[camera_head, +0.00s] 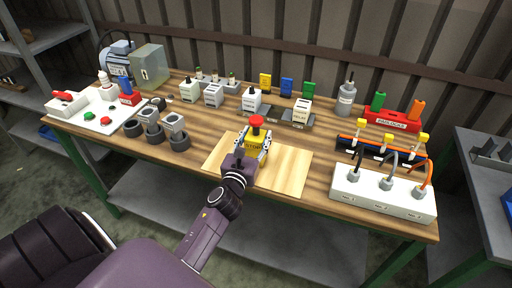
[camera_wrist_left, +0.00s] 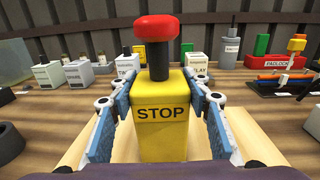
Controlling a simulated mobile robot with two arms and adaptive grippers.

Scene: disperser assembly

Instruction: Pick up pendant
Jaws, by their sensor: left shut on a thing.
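The pendant (camera_head: 257,121) is a yellow box with a red mushroom button on a dark stem, upright over the light wooden board (camera_head: 289,176). In the left wrist view the pendant (camera_wrist_left: 160,112) shows the word STOP on its near face. My left gripper (camera_head: 251,145) is shut on the pendant, with one blue-padded finger against each side, as the left wrist view also shows (camera_wrist_left: 161,100). The pendant's base is hidden by the gripper, so I cannot tell whether it touches the board. My right gripper is not in view.
A white box with several cables (camera_head: 383,193) stands right of the board, near a red padlock rack (camera_head: 392,119). Dark ring-shaped parts (camera_head: 180,142) stand to the left. Small labelled devices (camera_head: 252,101) line the back. The board's front right is bare.

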